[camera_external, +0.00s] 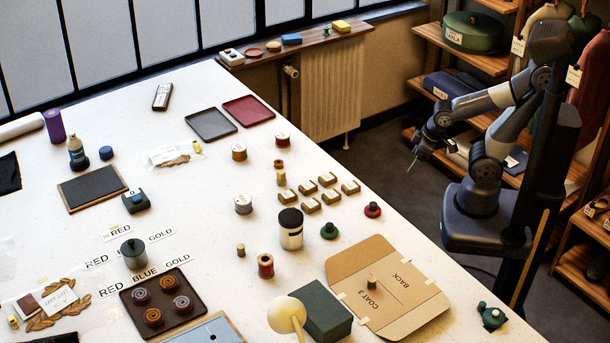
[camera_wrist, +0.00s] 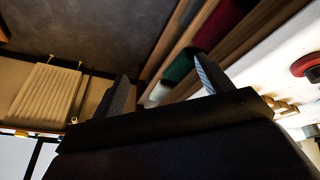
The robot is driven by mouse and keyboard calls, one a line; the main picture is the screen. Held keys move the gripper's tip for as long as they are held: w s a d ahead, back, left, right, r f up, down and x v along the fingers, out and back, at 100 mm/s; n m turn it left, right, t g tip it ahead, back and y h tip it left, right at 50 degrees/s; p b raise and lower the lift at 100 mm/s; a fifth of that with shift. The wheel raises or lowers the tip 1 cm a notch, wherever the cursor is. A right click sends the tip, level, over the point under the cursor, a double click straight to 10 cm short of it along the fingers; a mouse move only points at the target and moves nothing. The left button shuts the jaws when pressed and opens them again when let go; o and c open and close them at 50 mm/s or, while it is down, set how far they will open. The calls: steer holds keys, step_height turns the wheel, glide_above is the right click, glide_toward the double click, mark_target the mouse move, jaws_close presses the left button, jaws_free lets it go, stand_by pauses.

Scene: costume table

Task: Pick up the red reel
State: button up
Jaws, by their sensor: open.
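A spool wound with dark red (camera_external: 265,266), with pale ends, stands upright on the white table near its middle front; it looks like the red reel. Another small reel (camera_external: 280,166) with reddish and tan parts stands farther back, so I cannot be fully sure which is meant. My gripper (camera_external: 418,156) hangs over the floor beyond the table's right edge, well apart from both. In the wrist view my gripper (camera_wrist: 162,78) shows two separated fingers, open, with nothing between them. I cannot make out the reel in the wrist view.
Near the table's right edge are a red round-topped item (camera_external: 372,209), a green one (camera_external: 329,231), several tan blocks (camera_external: 311,205) and a black-capped jar (camera_external: 290,236). A cardboard envelope (camera_external: 400,300), a dark green box (camera_external: 325,309) and a lamp (camera_external: 287,314) crowd the front.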

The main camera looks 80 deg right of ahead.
steer(key=w+d+r+t+h+p, duration=0.1)
steer(key=w+d+r+t+p, duration=0.25)
steer(key=w, duration=0.95)
steer(key=n+t+y+p, duration=0.2)
steer(key=n+t+y, duration=0.1)
steer(key=t+y, duration=0.25)
glide_toward(287, 134)
steer(key=shift+h, duration=0.25)
steer(key=p+x, duration=0.1)
steer(key=x, duration=0.4)
steer(key=shift+d, duration=0.1)
steer(key=x, duration=0.2)
steer(key=p+x, duration=0.1)
steer(key=x, duration=0.1)
steer(key=shift+a, duration=0.4)
steer(key=shift+w+a+f+p, duration=0.1)
steer(key=shift+w+f+p, duration=0.3)
steer(key=shift+w, duration=0.2)
